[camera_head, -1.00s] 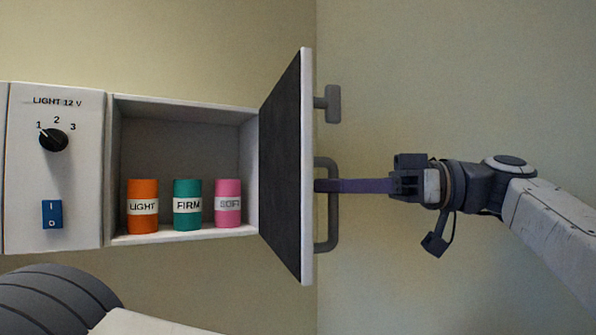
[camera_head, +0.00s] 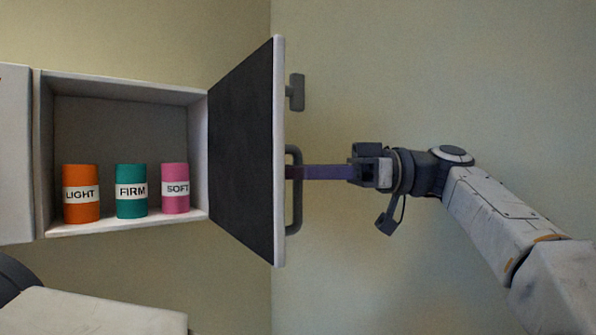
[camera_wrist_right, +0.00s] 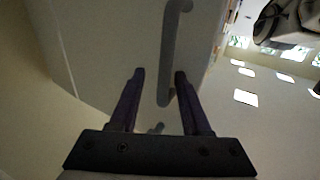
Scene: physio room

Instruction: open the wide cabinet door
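The wide cabinet door (camera_head: 247,150) stands wide open, swung out from the right side of the cabinet (camera_head: 122,88), with its dark inner face showing. Its grey bar handle (camera_head: 297,190) is on the outer face, and it also shows in the right wrist view (camera_wrist_right: 170,50). My right gripper (camera_head: 290,172) reaches the handle from the right with its purple fingers. In the right wrist view my right gripper (camera_wrist_right: 160,75) has its fingers apart, with the bar in the gap between them. My left arm shows at the lower left; its gripper is out of view.
Orange LIGHT (camera_head: 81,194), teal FIRM (camera_head: 131,191) and pink SOFT (camera_head: 175,188) rolls stand inside the cabinet. A white panel (camera_head: 15,160) adjoins the cabinet's left side.

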